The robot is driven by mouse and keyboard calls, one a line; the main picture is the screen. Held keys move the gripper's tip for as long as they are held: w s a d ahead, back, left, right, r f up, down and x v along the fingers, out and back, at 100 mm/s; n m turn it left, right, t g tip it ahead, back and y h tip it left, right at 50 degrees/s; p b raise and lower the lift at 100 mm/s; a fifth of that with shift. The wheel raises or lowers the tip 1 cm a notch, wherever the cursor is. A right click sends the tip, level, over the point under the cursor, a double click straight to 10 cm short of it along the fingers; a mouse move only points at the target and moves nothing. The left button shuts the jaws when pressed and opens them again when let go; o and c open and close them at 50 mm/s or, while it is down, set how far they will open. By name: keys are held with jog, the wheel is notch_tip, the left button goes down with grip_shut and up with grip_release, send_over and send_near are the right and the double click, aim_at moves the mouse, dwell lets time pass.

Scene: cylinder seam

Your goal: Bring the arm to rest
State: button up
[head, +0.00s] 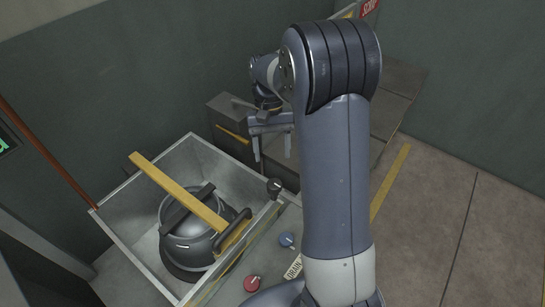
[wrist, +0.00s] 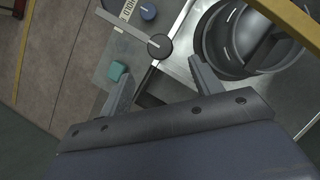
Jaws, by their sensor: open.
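My arm rises through the middle of the head view, bent at the elbow, with the forearm reaching away behind it. My gripper (head: 272,156) hangs at its end, fingers pointing down, spread apart with nothing between them. In the wrist view my gripper (wrist: 163,72) also shows two separated fingers. Between and beyond them are a black-knobbed lever (wrist: 160,46) and the edge of a metal bin. The far part of my arm is partly hidden behind the upper arm.
An open metal bin (head: 119,217) holds a dark round lidded vessel (head: 185,240). A yellow bar (head: 178,190) crosses above it. Beside it are a red knob (head: 253,284), a blue knob (head: 287,240) and a DRAIN label (head: 294,268). A teal button (wrist: 118,70) shows too. Floor at right is clear.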

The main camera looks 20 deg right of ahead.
aim_at(274, 183)
jog(key=x, duration=1.1)
jog(key=shift+p, duration=0.3)
jog(key=shift+r, duration=0.1)
